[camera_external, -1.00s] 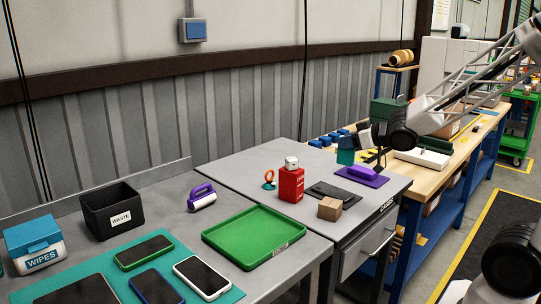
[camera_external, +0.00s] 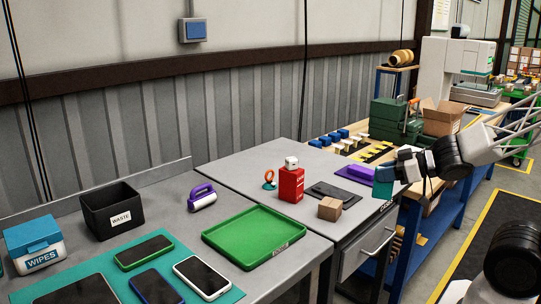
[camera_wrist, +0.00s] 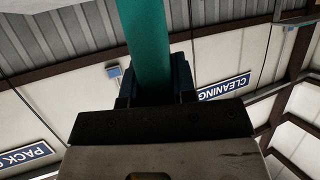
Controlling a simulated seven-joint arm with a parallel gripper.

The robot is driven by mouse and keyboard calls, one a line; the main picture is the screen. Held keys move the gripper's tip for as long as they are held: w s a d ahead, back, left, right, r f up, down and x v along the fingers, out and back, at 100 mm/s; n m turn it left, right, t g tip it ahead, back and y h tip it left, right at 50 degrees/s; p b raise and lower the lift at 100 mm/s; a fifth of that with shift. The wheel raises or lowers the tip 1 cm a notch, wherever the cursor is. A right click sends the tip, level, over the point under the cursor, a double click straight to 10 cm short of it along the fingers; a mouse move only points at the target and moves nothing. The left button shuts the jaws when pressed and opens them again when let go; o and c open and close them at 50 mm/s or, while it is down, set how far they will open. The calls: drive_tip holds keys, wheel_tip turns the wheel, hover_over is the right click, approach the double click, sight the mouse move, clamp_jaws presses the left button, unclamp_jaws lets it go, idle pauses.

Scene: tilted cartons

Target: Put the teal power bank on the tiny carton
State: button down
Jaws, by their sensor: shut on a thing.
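The tiny carton (camera_external: 330,208) is a small brown box on the grey table, near its right front edge in the external view. The teal power bank (camera_external: 381,190) is held in the air beyond the table's right edge, to the right of the carton and apart from it. My gripper (camera_external: 386,176) is shut on it. In the wrist view the teal power bank (camera_wrist: 148,45) stands out as a long bar between my fingers. The wrist view looks up at wall and ceiling, so my gripper is tipped well away from pointing down.
A black flat item (camera_external: 331,193) lies just behind the carton, and a red box (camera_external: 291,184) stands to its left. A purple mat (camera_external: 350,176) lies behind, toward my gripper. A green tray (camera_external: 253,236) lies to the front left. A wooden bench stands at the right.

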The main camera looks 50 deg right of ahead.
drive_tip(key=shift+s+a+f, duration=0.15)
drive_tip(key=shift+s+f, duration=0.05)
drive_tip(key=shift+s, duration=0.4)
drive_tip(key=shift+w, duration=0.25)
hover_over(331, 202)
drive_tip(key=shift+s+f, duration=0.45)
drive_tip(key=shift+f, duration=0.2)
idle(0.3)
drive_tip(key=shift+w, duration=0.1)
drive_tip(key=shift+w+a+f, duration=0.1)
drive_tip(key=shift+w+f, duration=0.05)
drive_tip(key=shift+f, duration=0.8)
drive_tip(key=shift+w+f, duration=0.15)
drive_tip(key=shift+f, duration=0.75)
drive_tip(key=shift+f, duration=0.15)
drive_tip(key=c, duration=0.9)
unclamp_jaws()
